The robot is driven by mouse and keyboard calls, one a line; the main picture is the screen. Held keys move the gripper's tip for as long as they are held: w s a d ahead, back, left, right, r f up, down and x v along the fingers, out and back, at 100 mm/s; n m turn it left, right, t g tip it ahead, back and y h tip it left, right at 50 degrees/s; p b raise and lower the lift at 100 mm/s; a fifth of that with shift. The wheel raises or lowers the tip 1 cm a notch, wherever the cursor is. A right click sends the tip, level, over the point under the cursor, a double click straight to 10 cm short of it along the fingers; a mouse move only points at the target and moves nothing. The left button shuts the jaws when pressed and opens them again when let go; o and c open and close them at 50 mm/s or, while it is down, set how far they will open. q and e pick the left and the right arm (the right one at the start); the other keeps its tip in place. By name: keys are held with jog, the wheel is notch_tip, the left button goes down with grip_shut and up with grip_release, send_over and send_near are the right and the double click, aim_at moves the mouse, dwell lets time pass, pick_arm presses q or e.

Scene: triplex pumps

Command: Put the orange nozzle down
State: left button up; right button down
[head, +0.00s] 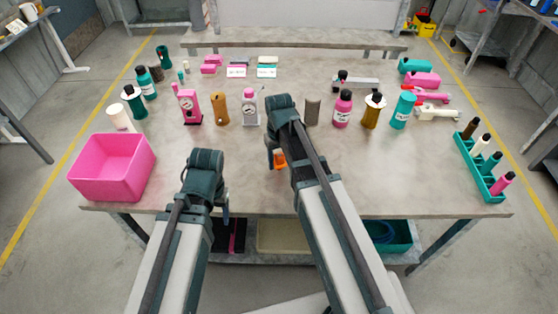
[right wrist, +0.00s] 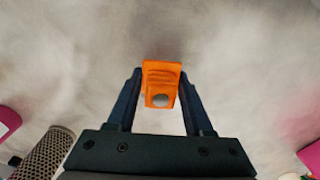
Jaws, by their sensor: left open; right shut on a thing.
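The orange nozzle (head: 280,159) is at my right gripper (head: 279,158), over the middle of the table in the head view. In the right wrist view, the nozzle (right wrist: 161,84) sits between the two fingers of my right gripper (right wrist: 161,90), which is shut on it. A round grey spot shows on its near face. I cannot tell whether the nozzle touches the table. My left gripper (head: 222,208) is at the table's front edge, left of the right arm. It is open, and no object shows in it.
A pink bin (head: 112,167) stands at the table's left. Several bottles and pumps stand in a row behind my right gripper. A teal rack (head: 480,168) with bottles is at the right edge. The table (head: 390,175) is bare right of my right arm.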

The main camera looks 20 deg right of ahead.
notch_tip(320, 180, up, 3)
jog(key=shift+f+p, duration=0.2)
jog(key=shift+p, duration=0.8)
pick_arm(q)
notch_tip(320, 180, up, 4)
jog(key=shift+f+p, duration=0.1)
jog(key=shift+p, duration=0.5)
pick_arm(e)
jog(key=s+a, duration=0.3)
jog(key=a, duration=0.1)
jog(key=s+a, duration=0.4)
jog(key=s+a+r, duration=0.1)
jog(key=s+a, duration=0.2)
jog(key=a, duration=0.1)
jog(key=shift+s+a+r, duration=0.1)
jog(key=shift+s, duration=0.1)
